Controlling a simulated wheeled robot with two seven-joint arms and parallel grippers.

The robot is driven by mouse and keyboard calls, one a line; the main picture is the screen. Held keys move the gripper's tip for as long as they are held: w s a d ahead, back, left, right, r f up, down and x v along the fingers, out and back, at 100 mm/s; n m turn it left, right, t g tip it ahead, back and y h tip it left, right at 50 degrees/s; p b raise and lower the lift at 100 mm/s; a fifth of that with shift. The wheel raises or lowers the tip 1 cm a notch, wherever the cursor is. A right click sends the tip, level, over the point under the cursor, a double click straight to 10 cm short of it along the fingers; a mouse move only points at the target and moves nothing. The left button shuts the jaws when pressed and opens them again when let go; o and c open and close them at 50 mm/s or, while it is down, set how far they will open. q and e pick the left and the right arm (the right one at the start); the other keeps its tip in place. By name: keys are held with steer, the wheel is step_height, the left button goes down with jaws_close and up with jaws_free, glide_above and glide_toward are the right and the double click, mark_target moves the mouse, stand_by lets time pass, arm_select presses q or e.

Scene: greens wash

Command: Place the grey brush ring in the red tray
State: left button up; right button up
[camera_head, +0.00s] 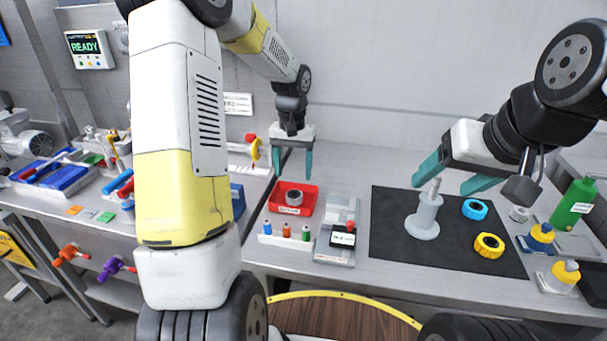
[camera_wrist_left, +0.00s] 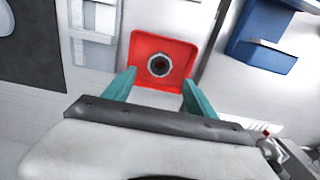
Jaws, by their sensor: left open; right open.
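The grey brush ring (camera_head: 294,198) lies inside the red tray (camera_head: 275,207), flat on its floor. In the left wrist view the ring (camera_wrist_left: 159,65) sits near the middle of the tray (camera_wrist_left: 185,50), with its dark centre showing. My left gripper (camera_head: 293,166) is open and empty above the tray, its teal fingers apart and clear of the ring. My right gripper (camera_head: 455,180) is open above the dark mat, close to the top of a grey post (camera_head: 424,218); I cannot tell whether it touches the post.
A blue ring (camera_head: 475,209) and a yellow ring (camera_head: 489,246) lie on the dark mat (camera_head: 390,230). A rack of small bottles (camera_head: 286,240) and a grey tray with a black-and-red item (camera_head: 342,240) stand near the red tray. A green bottle (camera_head: 573,203) stands far right.

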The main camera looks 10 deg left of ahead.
arm_select(q)
steer(key=s+r+t, duration=0.3)
steer(key=s+r, duration=1)
steer(key=r, duration=0.2)
steer(key=s+d+r+t+h, duration=0.2)
steer(key=s+t, duration=0.1)
steer(key=s, duration=0.8)
steer(key=shift+s, duration=0.15)
